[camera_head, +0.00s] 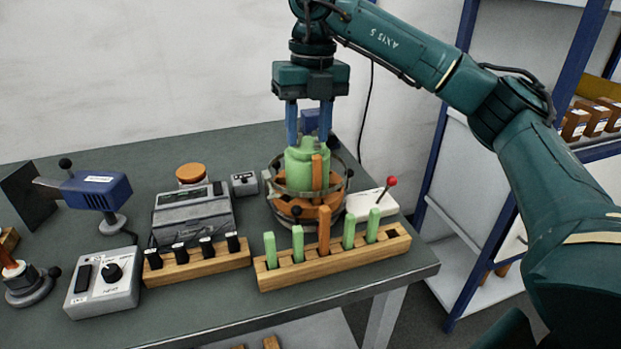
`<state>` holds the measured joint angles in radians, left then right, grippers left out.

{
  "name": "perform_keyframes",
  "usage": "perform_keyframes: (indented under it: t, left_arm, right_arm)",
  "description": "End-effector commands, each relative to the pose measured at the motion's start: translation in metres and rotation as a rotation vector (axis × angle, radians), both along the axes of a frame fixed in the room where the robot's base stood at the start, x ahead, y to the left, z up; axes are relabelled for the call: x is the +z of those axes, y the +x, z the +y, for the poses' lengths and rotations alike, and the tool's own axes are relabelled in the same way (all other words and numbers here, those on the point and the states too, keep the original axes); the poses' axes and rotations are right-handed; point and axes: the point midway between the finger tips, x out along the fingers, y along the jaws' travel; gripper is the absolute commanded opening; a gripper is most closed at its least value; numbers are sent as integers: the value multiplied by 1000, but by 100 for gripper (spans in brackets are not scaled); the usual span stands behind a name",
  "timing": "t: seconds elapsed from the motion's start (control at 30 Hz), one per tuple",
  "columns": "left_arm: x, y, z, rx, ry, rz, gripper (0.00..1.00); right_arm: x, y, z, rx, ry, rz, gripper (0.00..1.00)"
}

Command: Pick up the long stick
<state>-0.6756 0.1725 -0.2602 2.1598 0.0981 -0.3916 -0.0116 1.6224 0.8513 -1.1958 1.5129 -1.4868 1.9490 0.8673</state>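A wooden rack (340,262) near the table's front right edge holds several upright sticks. The orange stick (324,229) in its middle stands taller than the green sticks (298,243) beside it. My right gripper (309,136) points straight down behind the rack, at the top of a green vessel (302,165). Its two blue fingers are spread apart, with nothing seen clamped between them; whether they touch the vessel cannot be told. My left gripper is not in view.
The vessel sits in a round metal ring stand (342,190) with orange uprights. A white box with a red-knobbed lever (372,204) stands beside it. Left are a black-peg rack (198,264), a grey scale (193,213), a control box (104,284) and a blue device (97,190). A shelf stands right.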

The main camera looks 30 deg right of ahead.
Motion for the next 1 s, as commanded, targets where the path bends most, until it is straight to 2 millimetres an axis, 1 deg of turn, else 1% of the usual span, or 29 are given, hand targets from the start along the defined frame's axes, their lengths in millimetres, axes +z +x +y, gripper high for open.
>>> perform_keyframes:
  t: [0.03,0.07,0.1,0.17,0.3,0.43,0.6,0.77,1.0]
  left_arm:
    - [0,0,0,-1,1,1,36]
    - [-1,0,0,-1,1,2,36]
    - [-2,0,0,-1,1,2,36]
    - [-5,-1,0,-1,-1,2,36]
    - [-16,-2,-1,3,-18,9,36]
    - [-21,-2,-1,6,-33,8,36]
    - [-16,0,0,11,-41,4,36]
    - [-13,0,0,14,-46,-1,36]
    - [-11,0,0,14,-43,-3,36]
  right_arm:
    - [10,0,-12,-32,-35,-8,40]
    - [12,-1,-16,-46,-51,-9,40]
    - [13,-2,-21,-60,-66,-9,40]
    - [9,-2,-24,-70,-77,-9,40]
    - [-19,-2,-25,-71,-79,-6,40]
    - [-43,-2,-24,-69,-77,-6,40]
    - [-59,-2,-24,-69,-76,-9,40]
    - [-69,0,-24,-69,-76,-8,40]
    - [-104,4,-24,-67,-77,-8,40]
